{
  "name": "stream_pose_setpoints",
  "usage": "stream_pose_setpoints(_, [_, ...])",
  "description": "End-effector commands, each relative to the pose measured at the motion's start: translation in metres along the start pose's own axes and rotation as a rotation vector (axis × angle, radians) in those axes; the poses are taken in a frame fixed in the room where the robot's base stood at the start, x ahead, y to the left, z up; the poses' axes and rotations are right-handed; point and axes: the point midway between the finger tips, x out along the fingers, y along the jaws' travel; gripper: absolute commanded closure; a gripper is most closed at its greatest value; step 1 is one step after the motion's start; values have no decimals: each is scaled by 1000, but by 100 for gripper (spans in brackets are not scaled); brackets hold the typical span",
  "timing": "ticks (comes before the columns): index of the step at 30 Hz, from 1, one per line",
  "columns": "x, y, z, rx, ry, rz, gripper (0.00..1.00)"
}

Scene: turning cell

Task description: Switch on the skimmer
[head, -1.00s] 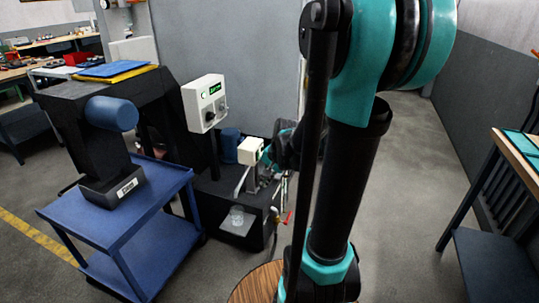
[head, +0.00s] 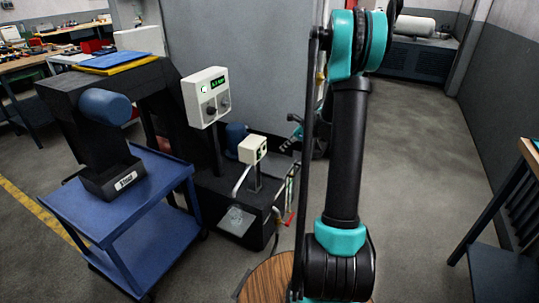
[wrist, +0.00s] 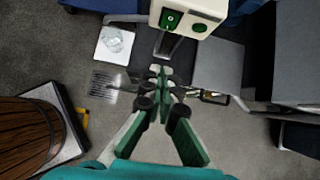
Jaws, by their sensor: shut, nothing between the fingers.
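A small white switch box (head: 252,149) stands on a short post above a low black unit (head: 235,195), which I take to be the skimmer. In the wrist view the switch box (wrist: 190,14) is at the top edge, partly cut off. Its face has a dark green rocker switch (wrist: 172,18) and a round green button (wrist: 200,27); I cannot tell whether either is lit. My gripper (wrist: 160,72) is shut and empty, below the box in the wrist view and apart from it. In the head view my gripper (head: 291,136) is right of the box, partly hidden behind my arm.
A larger white control panel (head: 205,97) with a green display and knobs stands left of the box. A blue cart (head: 150,205) is at the left. A wooden barrel (wrist: 25,135) is near me. Open floor (head: 410,200) lies at the right.

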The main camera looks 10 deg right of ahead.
Motion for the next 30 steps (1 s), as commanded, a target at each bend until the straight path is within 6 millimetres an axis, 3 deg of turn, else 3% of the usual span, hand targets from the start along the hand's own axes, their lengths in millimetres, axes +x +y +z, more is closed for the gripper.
stream_pose_setpoints(17, [10, -4, 0, 28, -7, 3, 100])
stream_pose_setpoints(30, [89, -4, 1, 26, -8, 3, 100])
